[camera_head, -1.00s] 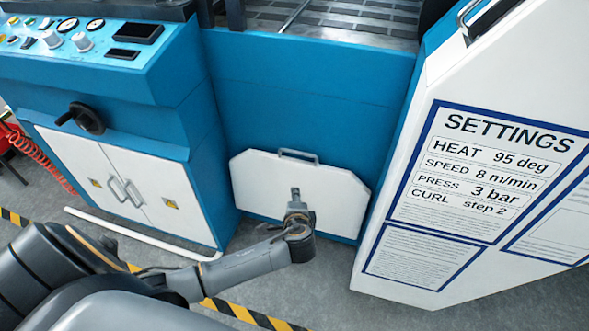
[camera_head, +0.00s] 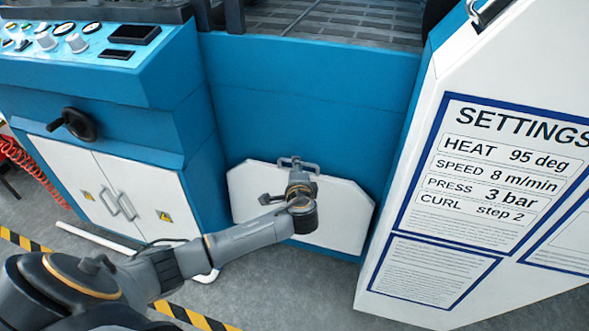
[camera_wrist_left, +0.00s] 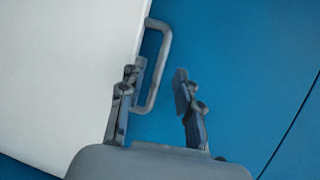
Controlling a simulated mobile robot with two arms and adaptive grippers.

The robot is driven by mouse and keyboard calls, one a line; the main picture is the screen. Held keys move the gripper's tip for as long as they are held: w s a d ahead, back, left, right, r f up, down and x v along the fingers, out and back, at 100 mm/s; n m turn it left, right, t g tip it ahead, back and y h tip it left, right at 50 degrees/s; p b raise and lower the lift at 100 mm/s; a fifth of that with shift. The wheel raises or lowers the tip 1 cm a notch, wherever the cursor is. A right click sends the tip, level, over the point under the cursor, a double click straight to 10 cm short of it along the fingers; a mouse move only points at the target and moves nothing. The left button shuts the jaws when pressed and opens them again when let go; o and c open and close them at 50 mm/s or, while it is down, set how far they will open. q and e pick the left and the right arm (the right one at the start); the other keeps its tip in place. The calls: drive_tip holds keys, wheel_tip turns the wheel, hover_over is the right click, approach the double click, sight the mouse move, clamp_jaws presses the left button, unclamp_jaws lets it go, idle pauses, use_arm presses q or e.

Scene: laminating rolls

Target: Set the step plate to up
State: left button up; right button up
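The step plate (camera_head: 345,215) is a white panel with cut corners, standing upright against the blue front between the cabinets. Its grey handle (camera_head: 312,166) is at its top edge. My left gripper (camera_head: 293,164) is at the handle in the head view and covers part of it. In the left wrist view, my left gripper (camera_wrist_left: 160,72) is open, and the long bar of the handle (camera_wrist_left: 158,75) shows between its two fingers. One finger is over the plate side (camera_wrist_left: 70,70), the other over the blue panel. I cannot tell whether the fingers touch the bar. My right gripper is not in view.
A settings board (camera_head: 480,190) on the white cabinet at right reads "CURL step 2". A blue control cabinet (camera_head: 110,110) with a black handwheel (camera_head: 75,122) and white doors stands at left. A white rail (camera_head: 100,238) runs low in front of it.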

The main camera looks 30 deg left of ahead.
use_arm(q)
drive_tip(key=shift+x, duration=1.3)
clamp_jaws()
